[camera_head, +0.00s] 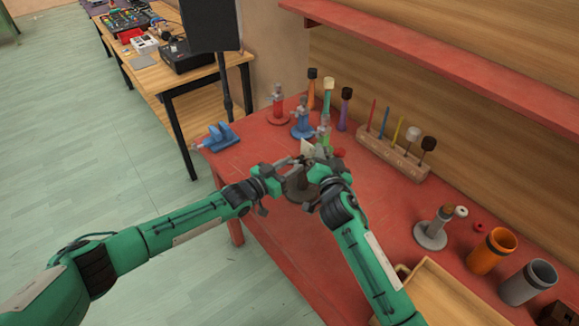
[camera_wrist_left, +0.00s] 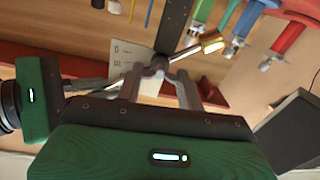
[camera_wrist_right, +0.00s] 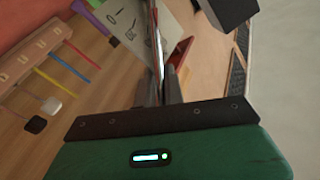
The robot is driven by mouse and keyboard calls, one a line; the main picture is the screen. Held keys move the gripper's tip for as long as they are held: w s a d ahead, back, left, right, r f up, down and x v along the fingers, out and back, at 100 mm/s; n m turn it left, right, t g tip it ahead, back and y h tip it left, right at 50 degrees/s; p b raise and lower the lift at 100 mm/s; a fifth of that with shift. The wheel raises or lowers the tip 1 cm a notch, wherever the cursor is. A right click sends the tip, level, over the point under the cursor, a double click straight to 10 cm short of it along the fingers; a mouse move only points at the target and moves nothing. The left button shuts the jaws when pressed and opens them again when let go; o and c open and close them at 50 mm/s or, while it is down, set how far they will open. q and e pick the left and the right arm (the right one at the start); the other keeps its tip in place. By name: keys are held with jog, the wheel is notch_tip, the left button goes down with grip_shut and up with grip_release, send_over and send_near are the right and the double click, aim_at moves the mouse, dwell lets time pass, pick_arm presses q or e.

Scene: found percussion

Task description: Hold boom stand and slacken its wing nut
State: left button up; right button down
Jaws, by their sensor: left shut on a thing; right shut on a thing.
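The boom stand (camera_head: 298,190) stands on the red table, its grey base showing between my two grippers. Its upper part is mostly hidden by them. My left gripper (camera_head: 289,164) is shut on the stand from the left. In the left wrist view its fingers close at a dark upright post (camera_wrist_left: 173,38), beside a brass-ended rod (camera_wrist_left: 210,46). My right gripper (camera_head: 315,160) is shut at the top of the stand, close to the left one. In the right wrist view its fingers (camera_wrist_right: 170,85) close near a thin post. The wing nut is too small or hidden to make out.
Red (camera_head: 277,106) and blue (camera_head: 302,120) small stands are behind the grippers. A wooden rack of coloured mallets (camera_head: 393,158) stands to the right. Another grey stand (camera_head: 432,235), orange (camera_head: 493,250) and grey cups (camera_head: 528,283), and a wooden tray are at the near right.

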pick_arm(q)
jog(key=n, duration=0.6)
jog(key=shift+s+d, duration=0.1)
jog(key=shift+d, duration=0.05)
pick_arm(e)
jog(key=shift+f, duration=0.2)
pick_arm(q)
jog(key=n, duration=0.5)
jog(key=shift+d, duration=0.1)
pick_arm(e)
jog(key=shift+a, duration=0.1)
pick_arm(q)
jog(key=shift+s+n, duration=0.1)
jog(key=shift+n, duration=0.3)
jog(key=o, duration=1)
jog(key=shift+a, duration=0.25)
